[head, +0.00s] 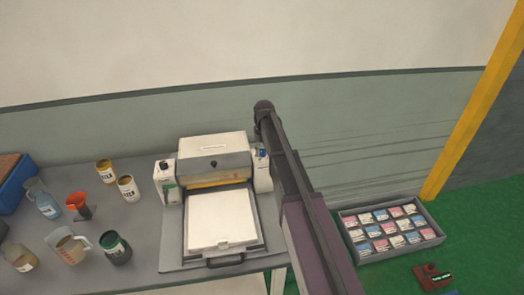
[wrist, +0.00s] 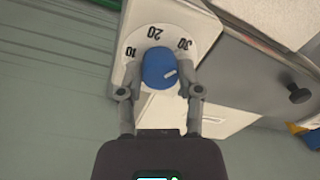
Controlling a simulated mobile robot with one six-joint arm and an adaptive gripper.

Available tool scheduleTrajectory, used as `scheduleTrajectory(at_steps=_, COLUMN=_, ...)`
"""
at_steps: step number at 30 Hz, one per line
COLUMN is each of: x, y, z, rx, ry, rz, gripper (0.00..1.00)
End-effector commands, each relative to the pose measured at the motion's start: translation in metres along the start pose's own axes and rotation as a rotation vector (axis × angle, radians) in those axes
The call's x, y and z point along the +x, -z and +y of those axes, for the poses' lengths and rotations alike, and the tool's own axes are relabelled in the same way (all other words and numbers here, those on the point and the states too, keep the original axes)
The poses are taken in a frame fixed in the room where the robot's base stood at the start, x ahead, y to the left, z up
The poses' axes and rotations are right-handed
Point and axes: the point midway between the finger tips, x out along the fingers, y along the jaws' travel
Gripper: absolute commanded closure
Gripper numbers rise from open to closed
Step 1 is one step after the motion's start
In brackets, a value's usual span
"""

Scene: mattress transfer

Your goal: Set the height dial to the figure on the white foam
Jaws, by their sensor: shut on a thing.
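The height dial's blue knob (wrist: 158,66) is in the wrist view, on a white round scale (wrist: 131,42) marked 10, 20 and 30. A short white mark on the knob lies at its right side, on the side of the 30. My gripper (wrist: 160,92) is shut on the knob, one finger on each side. In the head view the blue knob (head: 262,153) shows at the machine's right side, beside my arm. A white slab (head: 222,216), which may be the white foam, lies flat on the front of the white machine (head: 214,147). I can read no figure on it.

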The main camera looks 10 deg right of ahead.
Motion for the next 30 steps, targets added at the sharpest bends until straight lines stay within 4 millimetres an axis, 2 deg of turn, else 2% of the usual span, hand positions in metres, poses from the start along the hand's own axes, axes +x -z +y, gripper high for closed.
scheduleTrajectory(at_steps=14, x=0.0005, y=-0.0018, z=-0.0005, rx=-0.021, ry=0.001, rz=-0.005, gripper=1.0)
scheduleTrajectory(at_steps=15, x=0.0005, y=-0.0018, z=-0.0005, rx=-0.02, ry=0.001, rz=-0.005, gripper=0.48)
scheduleTrajectory(at_steps=18, x=0.0005, y=-0.0016, z=-0.0004, rx=-0.02, ry=0.001, rz=-0.004, gripper=0.19)
scheduleTrajectory(at_steps=30, x=0.0001, y=-0.0006, z=0.0001, rx=-0.019, ry=0.001, rz=-0.002, gripper=0.19)
